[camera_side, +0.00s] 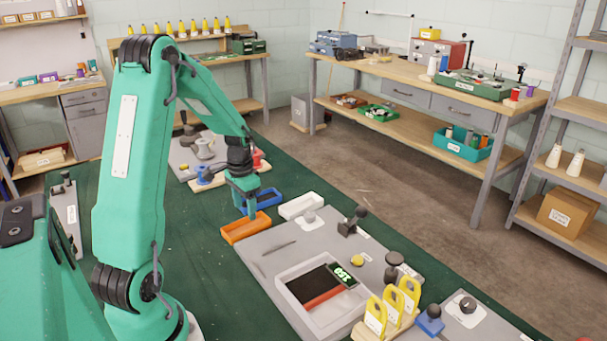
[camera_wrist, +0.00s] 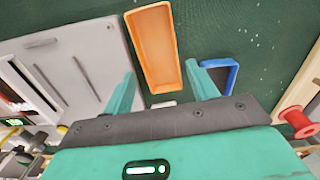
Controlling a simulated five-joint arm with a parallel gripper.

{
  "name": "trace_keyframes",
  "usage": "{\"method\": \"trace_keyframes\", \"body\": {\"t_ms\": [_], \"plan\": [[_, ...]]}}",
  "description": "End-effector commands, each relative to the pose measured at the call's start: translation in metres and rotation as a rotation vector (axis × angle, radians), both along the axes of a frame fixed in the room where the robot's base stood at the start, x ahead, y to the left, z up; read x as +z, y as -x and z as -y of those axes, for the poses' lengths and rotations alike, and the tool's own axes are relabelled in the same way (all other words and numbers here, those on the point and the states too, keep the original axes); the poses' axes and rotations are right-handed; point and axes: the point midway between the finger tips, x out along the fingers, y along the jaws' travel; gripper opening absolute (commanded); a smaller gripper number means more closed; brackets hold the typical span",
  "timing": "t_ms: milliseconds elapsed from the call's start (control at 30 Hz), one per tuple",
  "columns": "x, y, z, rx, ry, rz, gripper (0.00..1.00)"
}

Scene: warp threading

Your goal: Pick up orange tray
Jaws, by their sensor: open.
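The orange tray (camera_side: 246,229) is a shallow, empty, long tray on the green surface, at the left end of the grey board in the side view. In the wrist view the orange tray (camera_wrist: 153,48) lies ahead of the fingers, its near end toward the space between them. My gripper (camera_side: 250,205) points down over the tray's area in the side view. In the wrist view my gripper (camera_wrist: 162,85) is open, with one teal finger to each side and nothing held. Whether a finger touches the tray I cannot tell.
A blue tray (camera_side: 262,200) lies close by and shows beside the right finger in the wrist view (camera_wrist: 218,75). A white tray (camera_side: 301,206) lies to its right. The grey board (camera_side: 275,250) carries a scale (camera_side: 317,292). Yellow holders (camera_side: 394,305) stand at the front right.

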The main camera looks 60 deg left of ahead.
Motion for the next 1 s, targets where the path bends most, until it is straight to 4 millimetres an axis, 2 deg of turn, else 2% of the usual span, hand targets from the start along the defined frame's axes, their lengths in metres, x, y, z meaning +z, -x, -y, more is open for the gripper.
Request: {"method": "trace_keyframes", "body": {"t_ms": [500, 1000], "plan": [[-0.047, 0.002, 0.002, 0.0, 0.001, -0.002, 0.58], [-0.051, 0.002, 0.002, 0.0, 0.001, -0.001, 0.58]]}}
